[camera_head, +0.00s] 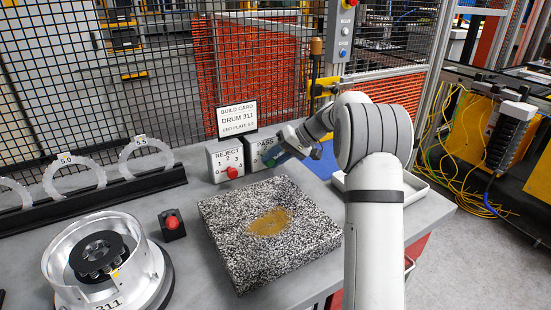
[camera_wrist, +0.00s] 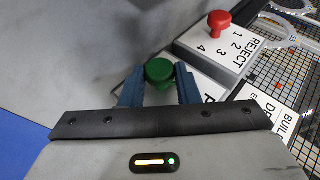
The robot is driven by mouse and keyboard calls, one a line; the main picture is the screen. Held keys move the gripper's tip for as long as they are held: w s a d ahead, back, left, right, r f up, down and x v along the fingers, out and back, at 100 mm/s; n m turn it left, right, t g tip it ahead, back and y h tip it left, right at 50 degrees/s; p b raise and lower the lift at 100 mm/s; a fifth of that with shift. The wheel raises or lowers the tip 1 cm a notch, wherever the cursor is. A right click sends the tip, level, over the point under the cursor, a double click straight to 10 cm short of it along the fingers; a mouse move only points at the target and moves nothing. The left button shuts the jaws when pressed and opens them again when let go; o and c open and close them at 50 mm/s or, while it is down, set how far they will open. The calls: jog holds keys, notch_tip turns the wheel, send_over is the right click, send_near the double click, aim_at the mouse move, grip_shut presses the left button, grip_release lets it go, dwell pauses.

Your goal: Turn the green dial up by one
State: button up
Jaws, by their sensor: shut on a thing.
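The green dial (camera_wrist: 158,72) is a round knob on the white PASS box (camera_wrist: 203,88). In the wrist view it sits between the two blue fingers of my gripper (camera_wrist: 159,84), which is shut on it. The scale of the PASS box is mostly covered by the gripper, so I cannot read the dial's setting. In the head view my gripper (camera_head: 277,155) is in front of the PASS box (camera_head: 262,143), and the dial cannot be made out clearly there.
The REJECT box (camera_head: 217,153) with its red dial (camera_head: 232,172) stands close beside the PASS box. A build card (camera_head: 237,118) reading DRUM 311 stands behind. A speckled block (camera_head: 235,255), a red button (camera_head: 172,223) and a metal drum (camera_head: 147,262) are on the table.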

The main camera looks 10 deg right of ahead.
dwell(0.3)
jog(key=o, duration=0.9)
jog(key=shift+o, duration=0.2)
jog(key=shift+d, duration=0.15)
jog(key=v, duration=0.7)
jog(key=shift+d+r, duration=0.25)
